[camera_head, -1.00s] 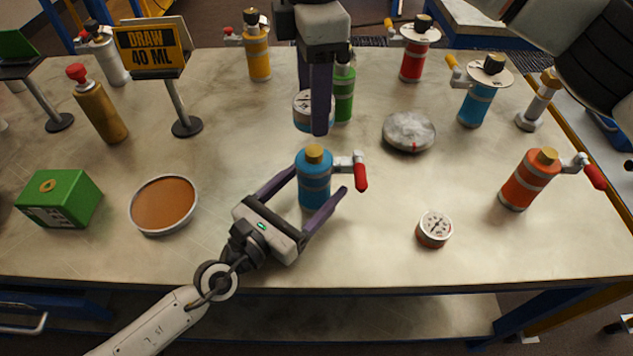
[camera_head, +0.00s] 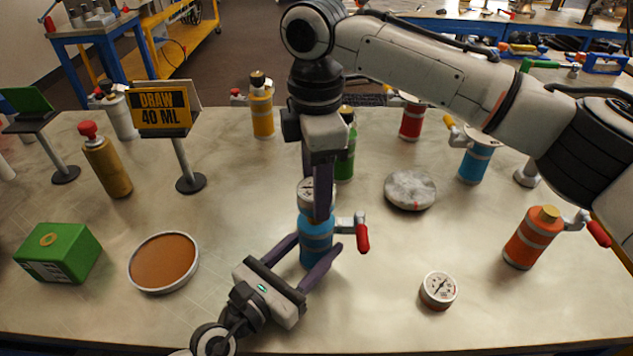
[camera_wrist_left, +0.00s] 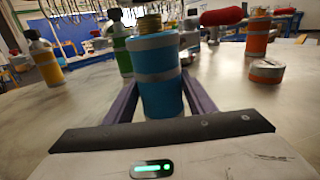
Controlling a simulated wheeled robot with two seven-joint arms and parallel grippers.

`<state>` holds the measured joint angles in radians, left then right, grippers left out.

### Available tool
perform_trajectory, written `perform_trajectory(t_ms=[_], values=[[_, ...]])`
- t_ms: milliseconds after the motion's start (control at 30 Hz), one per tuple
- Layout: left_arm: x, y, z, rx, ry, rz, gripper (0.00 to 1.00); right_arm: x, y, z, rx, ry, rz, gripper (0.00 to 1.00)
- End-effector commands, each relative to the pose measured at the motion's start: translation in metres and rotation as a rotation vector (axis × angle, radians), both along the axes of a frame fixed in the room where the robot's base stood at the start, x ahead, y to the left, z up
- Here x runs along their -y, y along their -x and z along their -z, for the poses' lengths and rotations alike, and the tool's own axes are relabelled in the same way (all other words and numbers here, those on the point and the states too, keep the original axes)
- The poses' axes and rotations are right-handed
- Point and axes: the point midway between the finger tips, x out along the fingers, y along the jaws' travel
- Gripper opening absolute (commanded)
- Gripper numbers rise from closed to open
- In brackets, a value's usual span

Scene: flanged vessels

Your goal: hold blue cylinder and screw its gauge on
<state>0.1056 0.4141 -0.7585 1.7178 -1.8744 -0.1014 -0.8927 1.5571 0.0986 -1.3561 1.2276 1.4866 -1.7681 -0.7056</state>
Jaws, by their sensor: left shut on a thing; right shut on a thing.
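The blue cylinder (camera_head: 316,246) stands upright on the table, with a grey band and a red-handled side valve. My left gripper (camera_head: 318,258) is shut around its body. In the left wrist view the blue cylinder (camera_wrist_left: 158,82) shows its brass threaded neck (camera_wrist_left: 150,23) bare at the visible part. My right gripper (camera_head: 321,212) points down over the cylinder and is shut on a white-faced gauge (camera_head: 305,188), partly hidden behind a finger. The gauge appears over the cylinder's top, hiding the neck in the head view; I cannot tell whether they touch.
Another gauge (camera_head: 438,290) lies on the table at right, near an orange cylinder (camera_head: 530,240). A grey round disc (camera_head: 410,190) and a green cylinder (camera_head: 345,150) stand behind. A brown-filled dish (camera_head: 163,262) and green box (camera_head: 60,252) are at left.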

Motion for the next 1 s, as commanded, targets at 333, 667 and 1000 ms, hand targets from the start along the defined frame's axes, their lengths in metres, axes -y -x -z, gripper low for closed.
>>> perform_trajectory(t_ms=[333,667,1000], values=[[0.0,0.0,0.0,-0.001,0.0,0.0,0.1,0.0,0.0,0.002,0.002,-0.001,0.0,0.23],[0.0,0.0,0.001,-0.001,0.0,0.0,0.1,0.0,0.0,0.007,0.001,0.0,0.0,0.23],[0.0,0.0,0.0,-0.001,0.0,0.0,0.1,0.0,0.0,0.02,0.003,-0.002,0.001,0.23]])
